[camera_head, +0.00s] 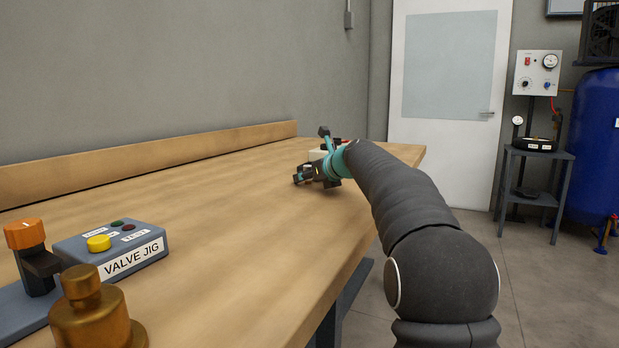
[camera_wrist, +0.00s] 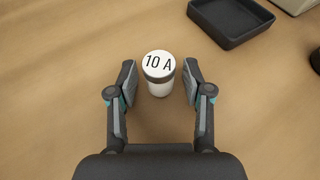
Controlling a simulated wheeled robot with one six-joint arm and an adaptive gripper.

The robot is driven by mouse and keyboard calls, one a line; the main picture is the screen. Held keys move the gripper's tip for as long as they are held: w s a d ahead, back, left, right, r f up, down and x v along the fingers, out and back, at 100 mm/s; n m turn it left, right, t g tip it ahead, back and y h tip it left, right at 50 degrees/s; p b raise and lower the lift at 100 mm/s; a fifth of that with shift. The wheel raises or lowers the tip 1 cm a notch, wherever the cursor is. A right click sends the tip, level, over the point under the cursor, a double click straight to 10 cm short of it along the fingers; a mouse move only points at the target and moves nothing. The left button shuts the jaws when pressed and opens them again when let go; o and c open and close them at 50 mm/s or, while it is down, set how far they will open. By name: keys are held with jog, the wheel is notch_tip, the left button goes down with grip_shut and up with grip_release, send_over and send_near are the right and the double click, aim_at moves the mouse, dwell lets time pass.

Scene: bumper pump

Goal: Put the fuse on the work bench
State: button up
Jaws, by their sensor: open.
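The fuse (camera_wrist: 159,73) is a short white cylinder with a dark band and a top marked "10 A". In the wrist view it stands upright on the wooden work bench (camera_wrist: 60,60), between the fingertips. My gripper (camera_wrist: 159,83) is open, with one finger on each side of the fuse and a small gap to it on both sides. In the head view my gripper (camera_head: 316,172) is low over the far end of the bench (camera_head: 230,200), and the fuse cannot be made out there.
A dark square tray (camera_wrist: 231,22) lies beyond the fuse to the right in the wrist view. The valve jig (camera_head: 110,246) and a brass piece (camera_head: 90,312) are at the near left of the bench. The middle of the bench is clear.

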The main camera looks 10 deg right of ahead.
jog(key=shift+r, duration=0.2)
jog(key=v, duration=1.2)
jog(key=shift+f, duration=0.1)
